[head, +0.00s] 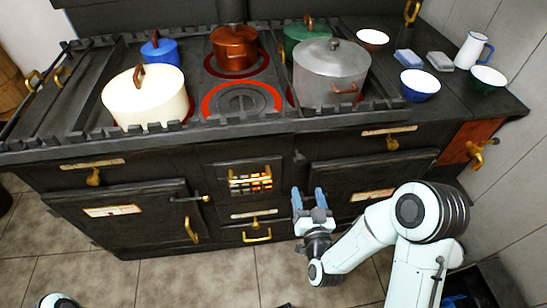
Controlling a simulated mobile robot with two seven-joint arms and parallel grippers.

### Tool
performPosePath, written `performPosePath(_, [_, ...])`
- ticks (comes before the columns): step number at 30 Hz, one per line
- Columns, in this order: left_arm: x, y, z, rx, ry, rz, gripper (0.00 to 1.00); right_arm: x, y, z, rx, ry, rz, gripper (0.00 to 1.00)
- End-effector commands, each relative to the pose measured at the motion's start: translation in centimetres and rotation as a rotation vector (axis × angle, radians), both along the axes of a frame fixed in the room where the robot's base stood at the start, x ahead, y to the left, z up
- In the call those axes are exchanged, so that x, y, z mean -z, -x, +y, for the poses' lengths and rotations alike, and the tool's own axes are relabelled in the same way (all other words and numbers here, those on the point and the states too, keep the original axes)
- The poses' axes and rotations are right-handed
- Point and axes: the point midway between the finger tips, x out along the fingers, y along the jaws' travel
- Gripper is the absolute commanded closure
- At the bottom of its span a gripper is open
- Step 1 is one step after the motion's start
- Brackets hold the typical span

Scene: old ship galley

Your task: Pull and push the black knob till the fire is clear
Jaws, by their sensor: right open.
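The black stove (150,165) fills the middle of the head view. Its small barred fire window (250,180) shows an orange and yellow glow behind the grate. A small dark knob (299,157) appears on the stove front, to the upper right of the fire window; its shape is hard to make out against the black metal. My right gripper (308,192) is open and empty, its two blue fingers pointing up towards the stove front. It is just below the knob in the picture and apart from it. My left gripper is not in view.
A cream pot (147,100), a grey pot (331,72), a copper pot (234,48), a blue pot (160,52) and a green pot stand on the railed stove top. Bowls and a white jug (473,50) stand at right. Brass handles jut from the front. The tiled floor before it looks clear.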

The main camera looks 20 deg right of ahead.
Motion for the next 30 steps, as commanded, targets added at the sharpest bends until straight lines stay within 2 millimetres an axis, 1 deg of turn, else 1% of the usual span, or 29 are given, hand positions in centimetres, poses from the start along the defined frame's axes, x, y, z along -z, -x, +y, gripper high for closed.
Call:
performPosePath(1, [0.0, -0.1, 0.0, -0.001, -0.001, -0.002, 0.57, 0.1, 0.3, -0.4, 0.012, 0.038, 0.003, 0.37])
performPosePath(4, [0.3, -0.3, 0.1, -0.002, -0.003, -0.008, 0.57, 0.1, 0.2, -0.7, 0.023, 0.078, 0.002, 0.37])
performPosePath(8, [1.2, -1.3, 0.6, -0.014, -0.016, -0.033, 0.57, 0.2, -0.7, -1.0, 0.024, 0.085, -0.001, 0.37])
performPosePath(11, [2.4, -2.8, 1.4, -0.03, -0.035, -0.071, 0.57, 0.3, -2.1, -1.4, 0.026, 0.084, -0.002, 0.37])
performPosePath(12, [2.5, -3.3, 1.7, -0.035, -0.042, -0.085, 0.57, 0.2, -2.8, -1.6, 0.025, 0.083, -0.001, 0.37])
performPosePath(15, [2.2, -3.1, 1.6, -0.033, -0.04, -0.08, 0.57, 0.0, -5.0, -2.2, 0.025, 0.081, -0.001, 0.37])
performPosePath(21, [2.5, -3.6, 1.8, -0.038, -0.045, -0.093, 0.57, 0.1, -8.9, -3.4, 0.024, 0.079, 0.0, 0.37])
performPosePath(25, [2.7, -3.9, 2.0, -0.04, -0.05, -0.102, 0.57, 0.1, -10.8, -3.8, 0.022, 0.079, 0.002, 0.37])
performPosePath(30, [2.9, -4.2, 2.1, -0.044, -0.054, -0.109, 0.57, 0.1, -12.1, -4.2, 0.022, 0.079, 0.002, 0.37])
